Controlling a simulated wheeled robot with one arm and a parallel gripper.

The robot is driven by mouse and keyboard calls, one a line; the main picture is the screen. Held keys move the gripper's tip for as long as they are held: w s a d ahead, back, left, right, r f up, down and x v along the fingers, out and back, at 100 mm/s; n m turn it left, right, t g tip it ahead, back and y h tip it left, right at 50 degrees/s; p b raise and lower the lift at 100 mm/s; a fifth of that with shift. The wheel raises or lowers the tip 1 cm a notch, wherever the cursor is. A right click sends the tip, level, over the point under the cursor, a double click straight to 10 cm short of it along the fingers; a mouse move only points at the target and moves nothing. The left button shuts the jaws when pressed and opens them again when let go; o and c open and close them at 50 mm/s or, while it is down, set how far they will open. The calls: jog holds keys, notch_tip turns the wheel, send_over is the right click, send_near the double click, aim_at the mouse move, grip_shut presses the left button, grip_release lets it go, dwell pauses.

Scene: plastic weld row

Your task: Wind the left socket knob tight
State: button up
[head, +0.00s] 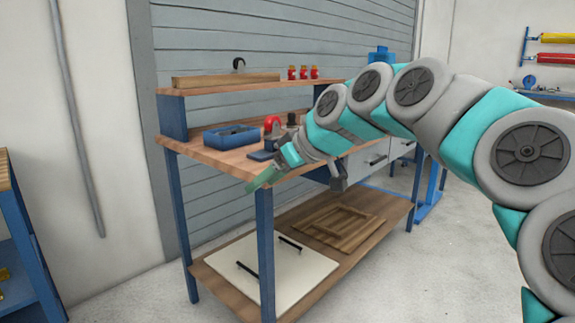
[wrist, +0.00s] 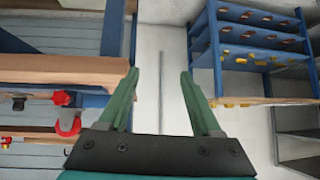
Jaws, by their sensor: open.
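My gripper (head: 265,178) is at the front edge of the workbench in the head view. In the wrist view my gripper (wrist: 159,75) has its two green fingers spread wide, with nothing between them. A red rounded part (head: 271,123) stands on the bench top beyond the gripper. In the wrist view, which looks upside down, a red part (wrist: 68,125) and a small red knob (wrist: 61,98) show at the left, away from the fingers. I cannot tell which is the left socket knob; my arm hides part of the bench top.
The wooden bench top (head: 205,151) holds a blue tray (head: 232,137). The raised shelf (head: 215,87) carries a wooden beam (head: 226,79) and three red jars (head: 303,73). A pale panel (head: 260,272) lies on the lower shelf. A blue rack (wrist: 247,45) stands apart; floor between is clear.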

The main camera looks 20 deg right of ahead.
jog(key=w+d+r+m+t+b, duration=0.1)
jog(key=w+d+r+t+b, duration=0.1)
jog(key=w+d, duration=0.4)
jog(key=w+d+r+t+b, duration=0.15)
jog(key=w+d, duration=0.25)
jog(key=d, duration=0.5)
jog(key=shift+t+y, duration=0.35)
jog(key=shift+y, duration=0.05)
jog(key=x, duration=0.7)
jog(key=shift+w+a+r, duration=0.1)
jog(key=shift+a+r, duration=0.2)
jog(key=shift+a, duration=0.05)
grip_shut()
